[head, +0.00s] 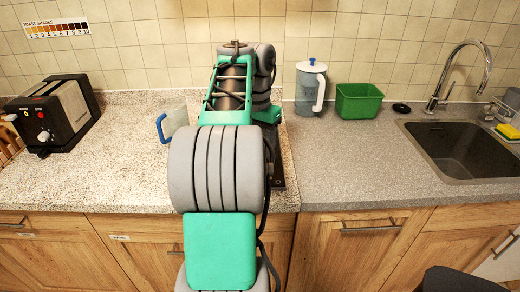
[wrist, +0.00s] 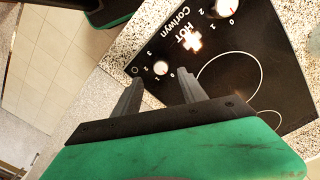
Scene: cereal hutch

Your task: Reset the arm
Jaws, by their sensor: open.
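My gripper (wrist: 160,73) shows in the wrist view with its two grey fingers apart and nothing between them. It is over a black hob (wrist: 240,75) with white dials and ring outlines; how high above it is hard to tell. In the head view my green and grey arm reaches forward over the counter and hides the gripper. A dark edge of the hob (head: 279,170) shows beside the arm.
A toaster (head: 56,112) stands at the left, a blue-handled jug (head: 174,122) just left of my arm. To the right are a lidded pitcher (head: 311,88), a green tub (head: 358,101) and the sink (head: 465,150). The front right counter is clear.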

